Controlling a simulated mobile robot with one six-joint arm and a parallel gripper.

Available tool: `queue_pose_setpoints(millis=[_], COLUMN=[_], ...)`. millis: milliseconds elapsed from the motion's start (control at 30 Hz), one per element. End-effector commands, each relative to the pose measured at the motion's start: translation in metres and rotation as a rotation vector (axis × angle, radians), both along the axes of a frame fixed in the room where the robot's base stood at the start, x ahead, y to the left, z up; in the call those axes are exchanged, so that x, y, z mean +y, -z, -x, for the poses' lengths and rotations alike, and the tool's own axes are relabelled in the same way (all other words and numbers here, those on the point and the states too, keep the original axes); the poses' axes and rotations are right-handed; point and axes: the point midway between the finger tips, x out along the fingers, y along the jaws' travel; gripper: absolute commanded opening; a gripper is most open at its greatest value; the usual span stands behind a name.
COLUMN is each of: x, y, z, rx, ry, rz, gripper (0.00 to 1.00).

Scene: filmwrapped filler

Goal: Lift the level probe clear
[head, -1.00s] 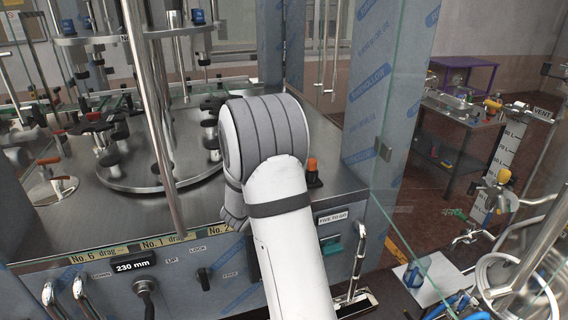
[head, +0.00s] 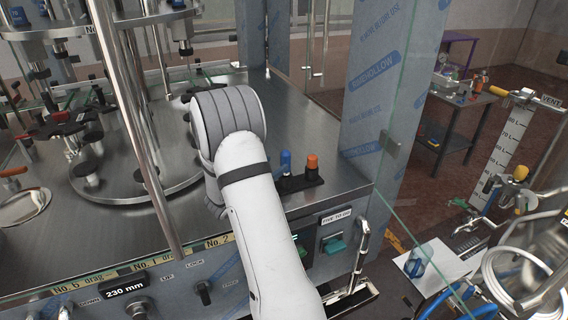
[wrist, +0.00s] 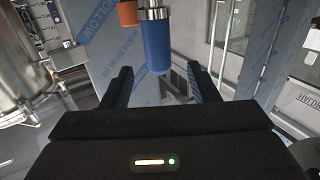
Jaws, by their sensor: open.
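A blue cylinder with a bright metal collar (wrist: 156,42) shows in the wrist view, ahead of and roughly between the fingertips of my gripper (wrist: 160,72). My gripper is open and empty; no contact with the cylinder is visible. In the head view a blue-topped piece (head: 286,162) stands upright beside an orange-topped piece (head: 312,162) on a black base at the right of the steel deck. The orange piece (wrist: 127,12) also shows in the wrist view. I cannot tell from any label which piece is the level probe. My arm hides the gripper in the head view.
A round rack with black clamps and steel posts (head: 150,195) stands left on the steel deck (head: 325,135). A film-wrapped pillar (head: 375,85) and glass panel (head: 408,130) stand to the right. The front panel (head: 190,285) carries knobs and handles.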

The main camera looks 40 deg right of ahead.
Motion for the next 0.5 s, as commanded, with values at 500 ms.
queue_pose_setpoints(millis=[500], x=[-0.068], y=[-0.002], z=[-0.012], rx=[0.000], ry=[0.023], rz=[-0.002], gripper=[0.54])
